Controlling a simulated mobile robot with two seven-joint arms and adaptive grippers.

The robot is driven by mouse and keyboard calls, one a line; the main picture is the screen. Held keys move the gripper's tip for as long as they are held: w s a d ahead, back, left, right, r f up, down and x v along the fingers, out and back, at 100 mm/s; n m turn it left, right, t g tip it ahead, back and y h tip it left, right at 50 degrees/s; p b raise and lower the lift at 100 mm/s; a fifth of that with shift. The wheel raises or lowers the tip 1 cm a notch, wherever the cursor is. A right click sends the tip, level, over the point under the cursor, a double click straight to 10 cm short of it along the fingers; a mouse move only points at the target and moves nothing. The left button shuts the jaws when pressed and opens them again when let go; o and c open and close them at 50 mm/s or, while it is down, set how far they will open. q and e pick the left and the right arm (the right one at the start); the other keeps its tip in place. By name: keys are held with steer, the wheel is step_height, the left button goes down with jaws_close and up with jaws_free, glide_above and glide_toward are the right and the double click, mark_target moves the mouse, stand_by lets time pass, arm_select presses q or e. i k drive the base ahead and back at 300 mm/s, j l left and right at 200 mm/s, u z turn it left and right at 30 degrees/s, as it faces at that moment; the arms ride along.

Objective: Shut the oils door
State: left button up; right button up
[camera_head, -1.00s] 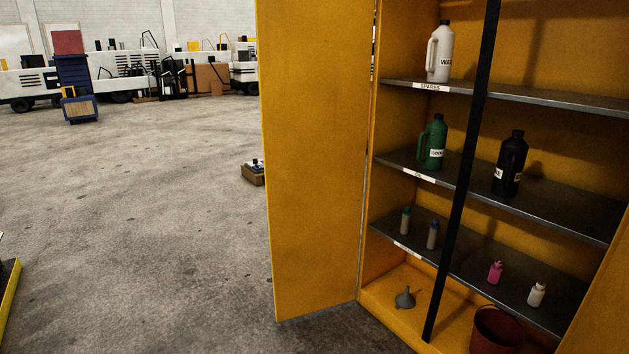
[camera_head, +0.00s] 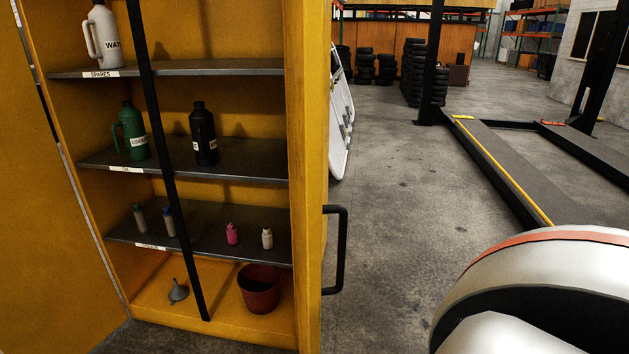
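The yellow oils cabinet (camera_head: 262,328) stands open on the left, its shelves in plain view. Its left door (camera_head: 45,230) is swung open at the left edge of the view. Its right door (camera_head: 310,180) is also open and seen nearly edge-on, with a black bar handle (camera_head: 342,250) on its right side. Nothing touches the handle. A white and orange part of my own arm shows at the lower right. Neither gripper is in view.
The shelves hold a white jug (camera_head: 102,35), a green jug (camera_head: 131,132), a black jug (camera_head: 204,135) and small bottles. A red bucket (camera_head: 260,290) and a funnel (camera_head: 178,292) sit at the bottom. Concrete floor (camera_head: 400,210) is clear right of the door, before a vehicle lift (camera_head: 515,165).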

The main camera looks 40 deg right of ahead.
mark_target(305, 18)
steer(key=l+z, duration=0.25)
steer(key=l, duration=0.15)
steer(key=i+l+z, duration=0.1)
steer(key=l+z, duration=0.2)
steer(key=i+l+z, duration=0.25)
steer(key=l, duration=0.2)
steer(key=k+l, duration=0.15)
steer(key=l, duration=0.15)
steer(key=k+l+z, duration=0.15)
steer(key=l, duration=0.15)
steer(key=k+l, duration=0.15)
steer(key=l, duration=0.15)
steer(key=k+l+z, duration=0.1)
steer(key=l, duration=0.2)
